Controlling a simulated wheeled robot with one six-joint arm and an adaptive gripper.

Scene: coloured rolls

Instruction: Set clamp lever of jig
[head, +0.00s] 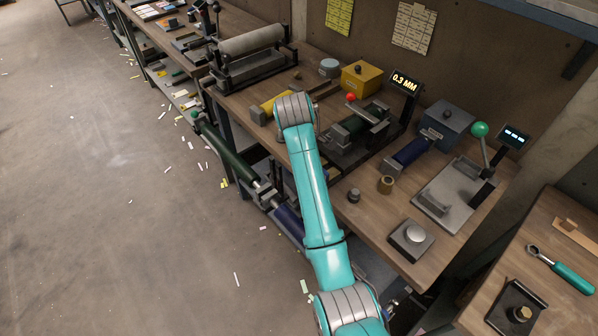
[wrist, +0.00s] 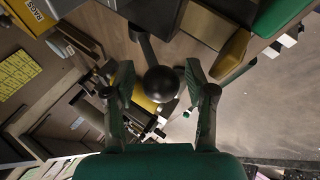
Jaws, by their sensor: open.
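In the wrist view my gripper (wrist: 160,73) is open, with one dark finger on each side of a black ball knob (wrist: 161,84). The knob appears between the fingers; I cannot tell how far beyond the tips it is or whether it touches them. A dark bar (wrist: 145,45) shows behind it. In the head view my gripper is hidden behind the grey end of my teal arm. Near that end is a dark jig holding a green roll (head: 349,128), with a red ball lever (head: 351,97) raised above it. Which jig bears the black knob is unclear.
A display (head: 404,83) reads 0.3 MM. A yellow box (head: 360,79) and grey box (head: 446,124) stand at the back. At right is a plate fixture with a green ball lever (head: 479,129). A blue roll (head: 412,152) lies between. The floor at left (head: 110,170) is mostly open.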

